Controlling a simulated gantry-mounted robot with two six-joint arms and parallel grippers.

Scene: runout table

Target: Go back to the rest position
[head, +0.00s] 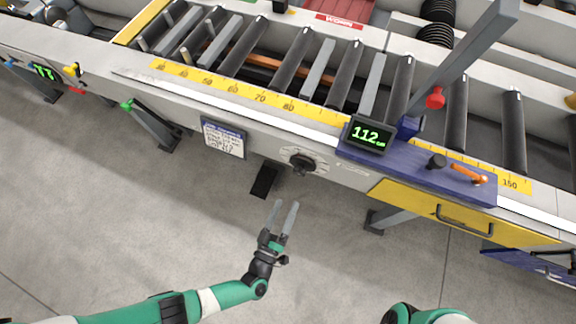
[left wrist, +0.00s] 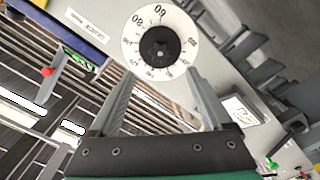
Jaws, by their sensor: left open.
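My left gripper (head: 283,219) is open and empty, in front of the runout table and over the grey floor in the head view. Its two grey fingers are spread apart, and it also shows in the left wrist view (left wrist: 157,90). Past the fingertips in the left wrist view is a white dial with a black knob (left wrist: 158,47). The same dial (head: 303,160) is on the table's front face in the head view, apart from the fingers. My right arm shows only as a green and white part at the bottom edge; its gripper is not visible.
The runout table has black rollers (head: 292,58) and a yellow scale (head: 262,97). A blue stop carriage (head: 412,171) with a display reading 112 sits on its front edge. A yellow drawer (head: 465,217) and a notice card (head: 223,139) are on the front. Floor (head: 140,230) is clear.

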